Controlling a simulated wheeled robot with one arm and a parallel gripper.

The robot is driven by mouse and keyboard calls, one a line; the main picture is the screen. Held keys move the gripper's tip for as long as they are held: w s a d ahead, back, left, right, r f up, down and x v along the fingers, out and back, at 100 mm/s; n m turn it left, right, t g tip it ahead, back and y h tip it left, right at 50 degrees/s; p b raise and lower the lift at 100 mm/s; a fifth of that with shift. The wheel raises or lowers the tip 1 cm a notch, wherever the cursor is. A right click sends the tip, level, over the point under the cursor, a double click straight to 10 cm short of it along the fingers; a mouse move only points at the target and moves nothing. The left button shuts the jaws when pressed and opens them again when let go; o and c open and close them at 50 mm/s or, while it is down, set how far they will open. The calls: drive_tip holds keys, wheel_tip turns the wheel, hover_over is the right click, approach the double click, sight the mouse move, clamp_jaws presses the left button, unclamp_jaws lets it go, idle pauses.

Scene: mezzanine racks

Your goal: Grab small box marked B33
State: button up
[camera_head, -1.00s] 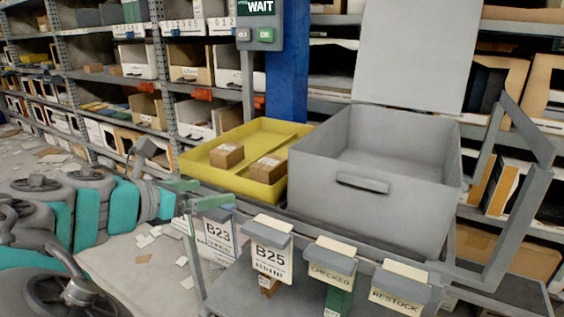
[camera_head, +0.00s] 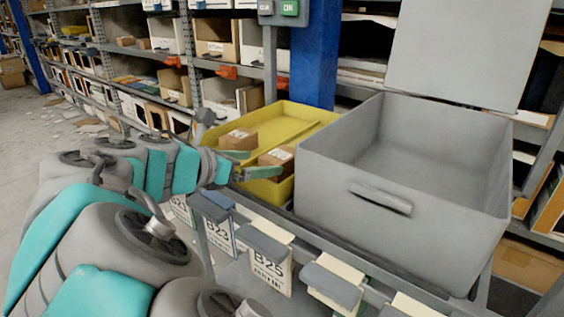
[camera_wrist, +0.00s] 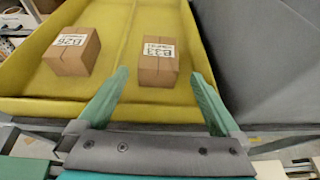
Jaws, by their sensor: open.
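The small cardboard box marked B33 (camera_wrist: 158,62) lies in the yellow tray (camera_wrist: 110,108), its label readable in the wrist view. It also shows in the head view (camera_head: 277,160), at the tray's near right end. My gripper (camera_wrist: 160,82) is open and empty, with its green fingers reaching over the tray's near edge. The box is ahead of and between the two fingertips in the wrist view, not gripped. In the head view, my gripper (camera_head: 250,163) comes in from the left at the tray. A second small box marked B26 (camera_wrist: 72,51) lies to the left of B33.
A large open grey bin (camera_head: 400,190) stands directly right of the yellow tray. Hanging tags, including B23 (camera_head: 219,236) and B25 (camera_head: 270,272), line the front rail. A blue post (camera_head: 314,60) and loaded racks stand behind.

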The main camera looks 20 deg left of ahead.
sight(270, 161)
drive_tip(key=shift+x, duration=2.65)
drive_tip(key=shift+w+r, duration=0.1)
drive_tip(key=shift+r, duration=0.05)
drive_tip(key=c, duration=1.3)
